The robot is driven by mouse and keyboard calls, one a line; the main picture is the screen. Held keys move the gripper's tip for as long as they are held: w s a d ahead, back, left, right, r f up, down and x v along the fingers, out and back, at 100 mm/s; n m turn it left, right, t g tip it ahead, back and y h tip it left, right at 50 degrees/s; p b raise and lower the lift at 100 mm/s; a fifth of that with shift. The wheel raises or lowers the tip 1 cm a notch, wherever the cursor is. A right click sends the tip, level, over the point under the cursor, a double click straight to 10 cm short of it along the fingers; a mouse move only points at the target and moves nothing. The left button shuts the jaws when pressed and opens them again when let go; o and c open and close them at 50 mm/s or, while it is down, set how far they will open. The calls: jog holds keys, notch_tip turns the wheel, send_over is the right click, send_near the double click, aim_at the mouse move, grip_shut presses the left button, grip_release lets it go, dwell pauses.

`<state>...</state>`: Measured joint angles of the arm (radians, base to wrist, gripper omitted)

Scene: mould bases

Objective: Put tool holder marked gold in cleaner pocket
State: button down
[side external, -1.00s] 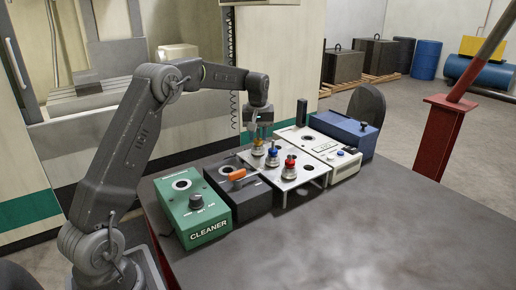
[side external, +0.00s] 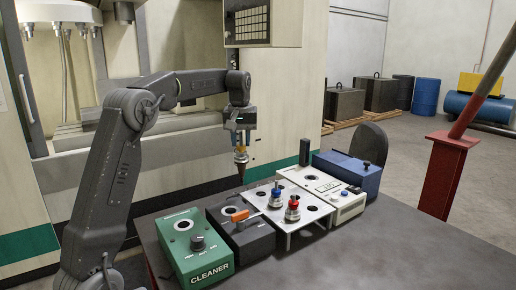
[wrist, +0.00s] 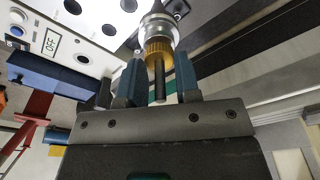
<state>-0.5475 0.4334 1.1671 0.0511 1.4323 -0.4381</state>
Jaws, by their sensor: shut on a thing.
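My gripper (side external: 240,141) is shut on the tool holder marked gold (side external: 241,163). It holds the holder upright above the back edge of the bench row, clear of the rack. In the wrist view the holder's gold band (wrist: 157,46) shows at the fingers, with its silver body beyond. The green cleaner box (side external: 208,266) stands at the front left of the row. Its round dark pocket (side external: 183,225) is open and empty on top. The held holder is to the right of and above it.
A dark box with an orange handle (side external: 241,216) stands between the cleaner and the white rack (side external: 306,223). The rack holds a blue-marked holder (side external: 276,199) and a red-marked holder (side external: 293,209), with open holes. A white box (side external: 346,203) and blue box (side external: 358,175) stand beyond.

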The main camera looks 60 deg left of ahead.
jog(key=s+d, duration=0.2)
jog(key=s, duration=0.9)
jog(key=s+d, duration=0.2)
jog(key=s, duration=0.8)
notch_tip(320, 180, down, 12)
jog(key=shift+a, duration=0.2)
jog(key=shift+s+f, duration=0.1)
jog(key=c, duration=0.8)
grip_release()
jog(key=shift+o, duration=0.2)
notch_tip(320, 180, up, 14)
jog(key=d, duration=0.1)
jog(key=shift+s+d, duration=0.2)
jog(key=shift+s, duration=0.25)
jog(key=shift+f, duration=0.15)
